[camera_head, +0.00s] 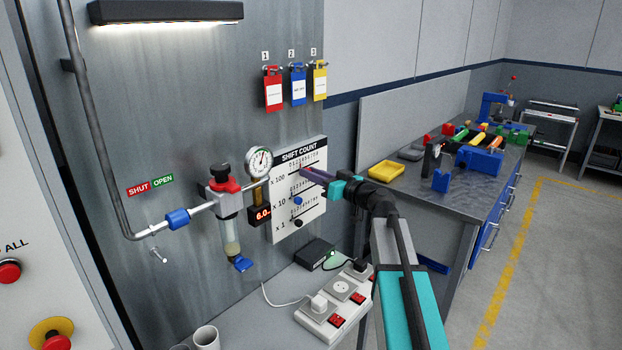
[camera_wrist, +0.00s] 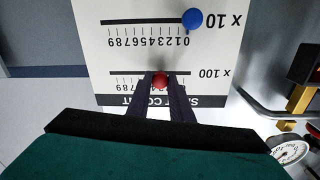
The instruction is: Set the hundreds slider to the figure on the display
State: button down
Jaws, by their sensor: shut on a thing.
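The white SHIFT COUNT panel (camera_head: 312,215) hangs on the grey wall, with three slider rows marked x100, x10 and x1. My gripper (camera_head: 304,171) reaches the top, x100 row from the right. In the wrist view, which shows the panel upside down, my gripper (camera_wrist: 161,86) is shut on the red knob (camera_wrist: 160,80) of that row. The knob sits in the lower-middle part of the scale; the digits beside it are hidden. The blue x10 knob (camera_wrist: 192,19) is at the 0 end. The black x1 knob (camera_head: 298,222) is below. A small display (camera_head: 262,214) reads about "6.0" in red.
A pressure gauge (camera_head: 259,162) and a pipe valve unit (camera_head: 226,200) stand left of the panel. Below are a power strip (camera_head: 335,308) and a black box (camera_head: 314,253). A cluttered workbench (camera_head: 450,180) stands at right.

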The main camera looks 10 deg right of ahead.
jog(key=c, duration=1.6)
grip_release()
jog(key=shift+s, duration=0.1)
jog(key=b+v, duration=0.4)
jog(key=v, duration=0.9)
jog(key=shift+s+d+b, duration=0.25)
jog(key=shift+b, duration=0.05)
